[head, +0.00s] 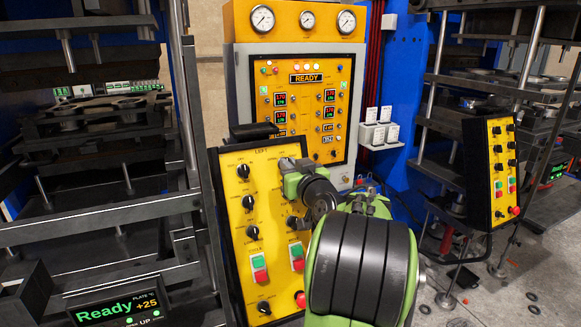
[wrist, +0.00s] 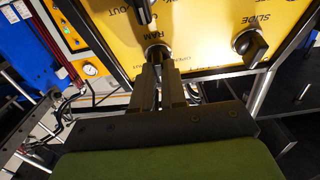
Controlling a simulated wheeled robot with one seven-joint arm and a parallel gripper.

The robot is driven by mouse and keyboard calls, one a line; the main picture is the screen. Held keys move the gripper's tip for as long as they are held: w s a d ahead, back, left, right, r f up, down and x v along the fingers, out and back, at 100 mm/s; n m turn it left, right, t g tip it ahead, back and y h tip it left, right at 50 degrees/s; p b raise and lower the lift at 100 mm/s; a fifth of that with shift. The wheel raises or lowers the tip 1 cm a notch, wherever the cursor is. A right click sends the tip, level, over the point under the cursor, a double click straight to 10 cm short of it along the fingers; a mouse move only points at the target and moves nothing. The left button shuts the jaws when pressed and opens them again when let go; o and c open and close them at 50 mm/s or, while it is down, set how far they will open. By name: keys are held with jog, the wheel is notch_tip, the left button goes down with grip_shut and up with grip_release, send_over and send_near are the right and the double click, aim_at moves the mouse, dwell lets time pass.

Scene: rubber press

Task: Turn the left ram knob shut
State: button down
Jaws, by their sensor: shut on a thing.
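The left ram knob (wrist: 157,52) is a dark knob on a yellow panel, under the label RAM in the wrist view. My gripper (wrist: 160,68) has its two dark fingers closed on this knob, and they hide most of it. The knob's exact turn angle cannot be told. In the head view the yellow left control panel (head: 238,205) stands in the middle, with my green and black arm reaching in front of its right side.
A slide knob (wrist: 250,45) sits right of the ram knob in the wrist view. The left panel also has green and red buttons (head: 259,268). A gauge cabinet (head: 295,20) stands behind. The left press (head: 100,215) and a right control panel (head: 490,170) flank the space.

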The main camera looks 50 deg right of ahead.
jog(key=shift+m, duration=0.5)
jog(key=m, duration=0.2)
jog(key=m+g+h, duration=0.1)
jog(key=shift+w+a+r+m+h, duration=0.1)
jog(key=shift+a+m+h, duration=0.05)
jog(key=shift+m+h, duration=0.2)
jog(key=shift+m+g+h+p, duration=0.35)
jog(key=shift+m+g, duration=0.25)
jog(key=shift+m, duration=1)
jog(key=shift+m+g+h+p, duration=0.2)
jog(key=shift+m+g+p, duration=0.3)
jog(key=shift+m, duration=1.05)
jog(key=c, duration=1.2)
grip_release()
jog(key=b+v, duration=0.2)
jog(key=v, duration=1.3)
jog(key=shift+s+a+r, duration=0.15)
jog(key=shift+s+a, duration=0.05)
jog(key=shift+a, duration=0.1)
